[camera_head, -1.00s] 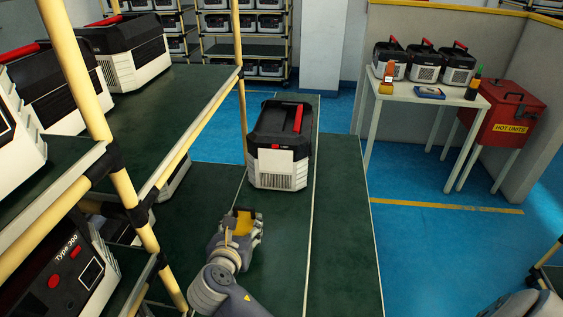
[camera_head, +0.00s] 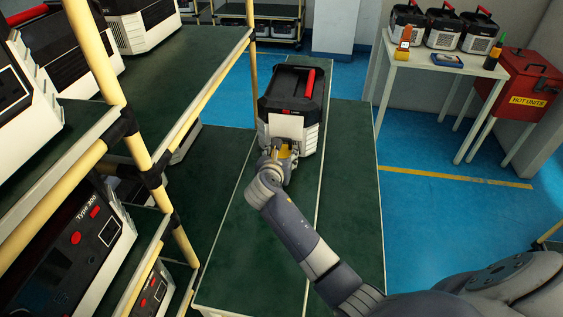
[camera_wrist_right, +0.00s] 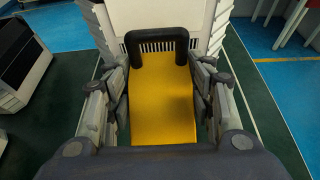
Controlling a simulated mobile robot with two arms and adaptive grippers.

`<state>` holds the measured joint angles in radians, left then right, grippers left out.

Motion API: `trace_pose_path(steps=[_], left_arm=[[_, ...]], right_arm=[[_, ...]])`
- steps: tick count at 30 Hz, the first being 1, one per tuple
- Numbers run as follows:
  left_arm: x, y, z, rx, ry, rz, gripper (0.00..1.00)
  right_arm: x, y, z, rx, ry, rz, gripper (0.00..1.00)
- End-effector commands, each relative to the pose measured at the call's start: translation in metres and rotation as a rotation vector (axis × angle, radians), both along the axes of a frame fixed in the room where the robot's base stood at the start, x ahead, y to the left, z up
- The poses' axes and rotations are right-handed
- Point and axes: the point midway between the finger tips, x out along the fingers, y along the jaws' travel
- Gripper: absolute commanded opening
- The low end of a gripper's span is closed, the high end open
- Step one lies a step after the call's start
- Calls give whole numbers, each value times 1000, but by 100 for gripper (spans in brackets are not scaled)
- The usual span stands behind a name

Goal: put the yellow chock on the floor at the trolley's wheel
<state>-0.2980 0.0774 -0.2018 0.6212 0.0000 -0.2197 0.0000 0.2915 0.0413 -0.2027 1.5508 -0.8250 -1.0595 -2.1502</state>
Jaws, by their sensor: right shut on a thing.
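The yellow chock (camera_wrist_right: 163,98), a yellow block with a black bar at its far end, is between the fingers of my right gripper (camera_wrist_right: 160,100). In the head view, my right gripper (camera_head: 283,160) is shut on the chock (camera_head: 287,151), above the green surface and in front of a black-and-white unit (camera_head: 289,122). The gripper covers part of the unit's lower front; I cannot tell whether they touch. No trolley wheel can be made out. My left gripper is out of view.
The green surface (camera_head: 250,235) is clear around my right arm. A yellow-posted rack (camera_head: 120,130) with several units stands at the left. A white table (camera_head: 440,62) and red box (camera_head: 520,85) stand at the right. Blue floor (camera_head: 430,215) is open between.

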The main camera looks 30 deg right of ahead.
Motion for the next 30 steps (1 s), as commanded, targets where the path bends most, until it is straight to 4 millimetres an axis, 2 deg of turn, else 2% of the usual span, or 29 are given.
trace_pose_path(steps=[8, 18, 19, 21, 30], left_arm=[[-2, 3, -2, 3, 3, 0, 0], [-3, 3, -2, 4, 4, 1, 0], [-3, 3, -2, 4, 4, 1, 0], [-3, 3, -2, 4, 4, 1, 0], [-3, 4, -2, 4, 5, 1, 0]], right_arm=[[-1, 0, -33, -1, 3, 1, 17], [0, 0, -36, -1, 1, 0, 17], [-1, 0, -37, 0, 2, 0, 54], [-1, 0, -37, 0, 2, 0, 70], [-1, 0, -37, 0, 2, 0, 70]])
